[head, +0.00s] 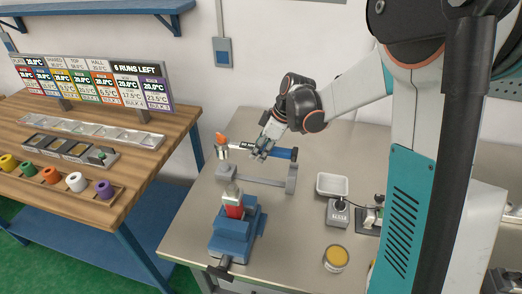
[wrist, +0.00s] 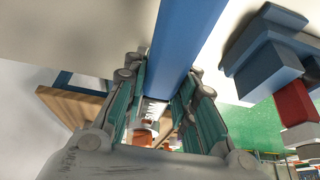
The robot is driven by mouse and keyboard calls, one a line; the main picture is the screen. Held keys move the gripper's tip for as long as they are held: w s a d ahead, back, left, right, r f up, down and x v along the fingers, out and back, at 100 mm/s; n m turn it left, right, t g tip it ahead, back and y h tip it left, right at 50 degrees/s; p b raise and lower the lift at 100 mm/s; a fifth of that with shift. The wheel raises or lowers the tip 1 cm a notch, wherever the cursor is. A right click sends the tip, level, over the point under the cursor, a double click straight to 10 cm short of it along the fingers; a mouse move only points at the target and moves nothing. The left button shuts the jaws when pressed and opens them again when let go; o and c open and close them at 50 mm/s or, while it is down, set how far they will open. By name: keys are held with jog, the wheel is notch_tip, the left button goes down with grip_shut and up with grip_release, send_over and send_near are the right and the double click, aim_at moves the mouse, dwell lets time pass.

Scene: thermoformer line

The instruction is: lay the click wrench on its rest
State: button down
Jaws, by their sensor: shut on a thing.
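The click wrench has a blue handle (head: 283,153) and a dark-and-silver shaft. My gripper (head: 261,152) is shut on it near the middle and holds it roughly level. In the wrist view, the blue handle (wrist: 188,38) runs up from between the fingers (wrist: 163,76), with a pale printed part below it. The rest (head: 257,181) is a grey bar with a low block at the left and an upright post (head: 291,178) at the right. The wrench appears just above and along the rest. I cannot tell whether they touch. A silver piece with an orange top (head: 222,141) shows at the wrench's left end.
A white tray (head: 332,185), a knobbed grey box (head: 339,213) and a yellow-filled jar (head: 336,258) are at right. A wooden bench (head: 165,125) stands at left.

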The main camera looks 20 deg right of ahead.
aim_at(276, 149)
jog(key=shift+f+b, duration=2.55)
jog(key=shift+f, duration=0.75)
jog(key=c, duration=1.2)
grip_release()
jog(key=shift+r, duration=0.1)
jog(key=v, duration=1.2)
